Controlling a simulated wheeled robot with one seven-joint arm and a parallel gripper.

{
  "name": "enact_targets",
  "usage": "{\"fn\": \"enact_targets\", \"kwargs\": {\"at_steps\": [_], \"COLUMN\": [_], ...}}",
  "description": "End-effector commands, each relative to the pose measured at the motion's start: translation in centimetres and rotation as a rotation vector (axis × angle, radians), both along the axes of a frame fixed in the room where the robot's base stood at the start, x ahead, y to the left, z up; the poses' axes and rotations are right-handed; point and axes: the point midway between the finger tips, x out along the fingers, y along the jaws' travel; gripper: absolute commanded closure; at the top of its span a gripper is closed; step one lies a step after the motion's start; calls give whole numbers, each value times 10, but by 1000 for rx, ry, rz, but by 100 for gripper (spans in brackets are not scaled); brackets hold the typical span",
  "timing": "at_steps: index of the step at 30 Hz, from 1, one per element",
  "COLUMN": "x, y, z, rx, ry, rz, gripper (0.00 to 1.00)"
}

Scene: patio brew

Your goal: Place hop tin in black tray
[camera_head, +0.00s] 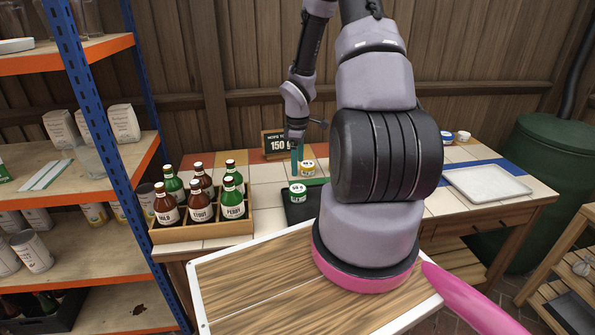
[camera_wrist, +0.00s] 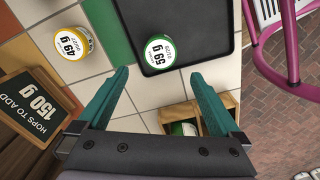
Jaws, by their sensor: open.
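A green-labelled hop tin marked 59 g (camera_head: 298,192) sits in the black tray (camera_head: 302,213), near one corner; the tin (camera_wrist: 161,53) and tray (camera_wrist: 205,25) also show in the wrist view. A yellow-labelled tin marked 49 g (camera_head: 308,168) stands on the tiles outside the tray; it also shows in the wrist view (camera_wrist: 74,43). My gripper (camera_wrist: 158,88) is open and empty, its teal fingers apart, above the tiled counter. In the head view my gripper (camera_head: 297,155) is behind the green tin and left of the yellow one. My arm hides part of the counter.
A chalkboard reading 150 g (camera_head: 277,144) stands at the back. A wooden crate of bottles (camera_head: 203,225) is left of the tray. Two more tins (camera_head: 455,136) and a pale metal tray (camera_head: 487,184) are at the right. A blue-posted shelf (camera_head: 85,95) stands at far left.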

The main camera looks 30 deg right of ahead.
Motion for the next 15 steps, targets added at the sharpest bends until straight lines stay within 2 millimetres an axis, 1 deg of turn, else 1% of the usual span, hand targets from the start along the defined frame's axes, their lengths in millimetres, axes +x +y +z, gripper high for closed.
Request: {"fn": "enact_targets", "kwargs": {"at_steps": [6,8,11,14,15], "x": [0,1,3,3,1], "y": [0,0,1,5,8], "z": [8,16,46,94,116], "rx": [-2,-9,-33,-61,-68], "ry": [-2,-9,-36,-86,-110], "rz": [-2,-16,-77,-183,-238], "gripper": [0,0,0,0,0]}}
